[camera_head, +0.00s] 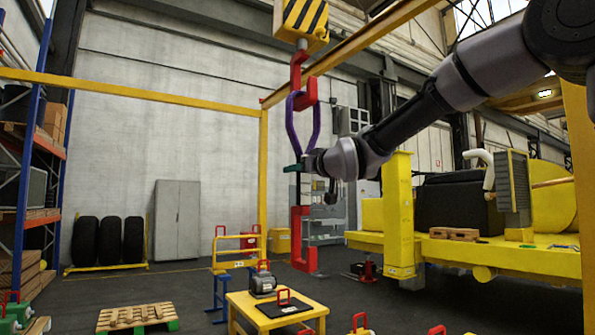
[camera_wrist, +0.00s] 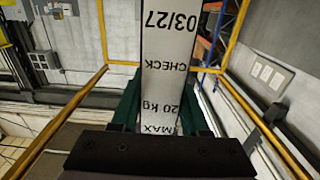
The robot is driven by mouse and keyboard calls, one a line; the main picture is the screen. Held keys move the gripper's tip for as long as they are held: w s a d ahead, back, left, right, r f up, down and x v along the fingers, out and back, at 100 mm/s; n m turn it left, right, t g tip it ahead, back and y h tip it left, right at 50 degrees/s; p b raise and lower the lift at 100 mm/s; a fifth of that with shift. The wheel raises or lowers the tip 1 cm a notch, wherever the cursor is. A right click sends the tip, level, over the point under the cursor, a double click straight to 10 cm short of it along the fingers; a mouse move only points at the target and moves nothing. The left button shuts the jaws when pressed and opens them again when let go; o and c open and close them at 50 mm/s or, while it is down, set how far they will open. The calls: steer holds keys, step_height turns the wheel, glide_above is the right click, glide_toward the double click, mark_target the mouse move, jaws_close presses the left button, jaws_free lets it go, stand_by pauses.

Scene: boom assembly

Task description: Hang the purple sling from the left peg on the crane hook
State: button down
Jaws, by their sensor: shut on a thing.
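The purple sling (camera_head: 290,125) stands upright as a loop at the red crane hook (camera_head: 297,62), which hangs under a yellow and black block (camera_head: 302,18). The loop's top meets the hook's lower part; I cannot tell whether it rests in the hook or is only beside it. My gripper (camera_head: 298,167) is just below the loop, shut on the sling's white label plate (camera_wrist: 166,60), which shows printed text between green fingertips in the wrist view. A red hook-shaped piece (camera_head: 301,240) hangs below the gripper. I cannot make out the left peg.
A yellow gantry frame (camera_head: 263,180) stands behind the sling. A yellow table (camera_head: 240,300) with a motor (camera_head: 263,283) is below. A yellow machine (camera_head: 500,255) fills the right side. A shelf rack (camera_head: 25,230) stands at left. The floor between is partly clear.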

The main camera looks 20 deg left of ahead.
steer(key=shift+r, duration=0.15)
steer(key=shift+c, duration=1.6)
jaws_free()
steer(key=shift+f, duration=0.2)
steer(key=v, duration=1.1)
steer(key=w+d+f+m+h, duration=0.1)
steer(key=d+f+m+h, duration=0.25)
steer(key=d, duration=0.85)
steer(key=w+d+f+m+h, duration=0.1)
steer(key=d+f+m+h, duration=0.25)
steer(key=d, duration=0.75)
steer(key=s+d+f+m+g+h, duration=0.2)
steer(key=s+d+f+m, duration=0.1)
steer(key=s+d+f, duration=0.3)
steer(key=s+d+f+m+g+h, duration=0.2)
steer(key=s+d+f+m, duration=0.2)
steer(key=s+d, duration=0.6)
step_height(320, 180, down, 3)
steer(key=shift+s+d+r+g+h, duration=0.2)
steer(key=shift+s+d+g+h, duration=0.15)
steer(key=shift+d, duration=0.85)
